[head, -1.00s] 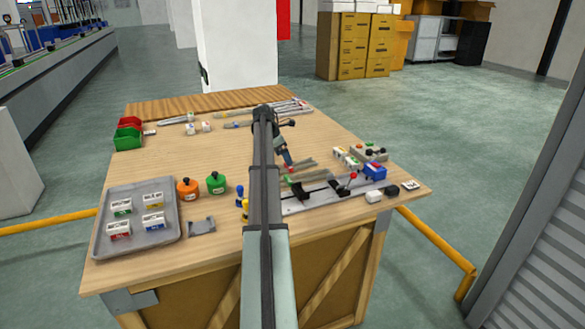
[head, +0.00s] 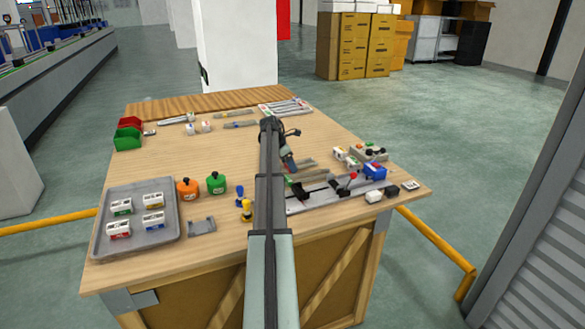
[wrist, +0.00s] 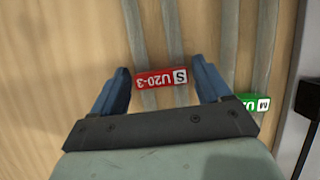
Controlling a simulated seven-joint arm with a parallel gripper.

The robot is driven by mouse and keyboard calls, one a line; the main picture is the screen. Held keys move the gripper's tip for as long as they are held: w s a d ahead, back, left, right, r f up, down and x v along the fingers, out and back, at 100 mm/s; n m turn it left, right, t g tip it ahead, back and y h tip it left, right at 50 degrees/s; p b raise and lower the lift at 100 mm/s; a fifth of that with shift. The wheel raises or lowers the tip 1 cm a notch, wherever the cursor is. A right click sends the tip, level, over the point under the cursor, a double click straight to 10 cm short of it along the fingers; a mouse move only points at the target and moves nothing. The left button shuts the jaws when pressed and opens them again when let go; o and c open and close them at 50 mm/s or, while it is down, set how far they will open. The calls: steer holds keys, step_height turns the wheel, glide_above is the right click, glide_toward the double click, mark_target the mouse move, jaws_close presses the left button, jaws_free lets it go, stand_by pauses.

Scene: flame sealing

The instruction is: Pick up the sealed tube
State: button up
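My gripper (wrist: 160,72) is open, its blue fingers on either side of a red label (wrist: 161,78) marked "S U20-3". The label lies across two grey tube lengths (wrist: 172,30), which run up and down the wrist view over the wood. I see a small gap between each finger and the label. A second pair of grey tube lengths (wrist: 266,40), with a green label (wrist: 253,101), lies to the right. In the head view my gripper (head: 290,166) is low over the table, beside grey tubes (head: 306,163). I cannot tell which tube is sealed.
A metal plate (head: 330,197) with black clamps and a red-knobbed lever is just right of my gripper. A blue box (head: 375,171) stands beyond it. Orange (head: 187,189) and green (head: 216,183) bottles and a grey tray (head: 170,235) are left.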

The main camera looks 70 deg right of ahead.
steer(key=c, duration=0.8)
steer(key=shift+r, duration=0.25)
step_height(320, 180, up, 8)
steer(key=r, duration=0.2)
glide_above(298, 167)
steer(key=s+a+f, duration=0.1)
steer(key=s+a, duration=1.1)
steer(key=shift+s+a+m, duration=0.2)
steer(key=shift+a+m, duration=0.2)
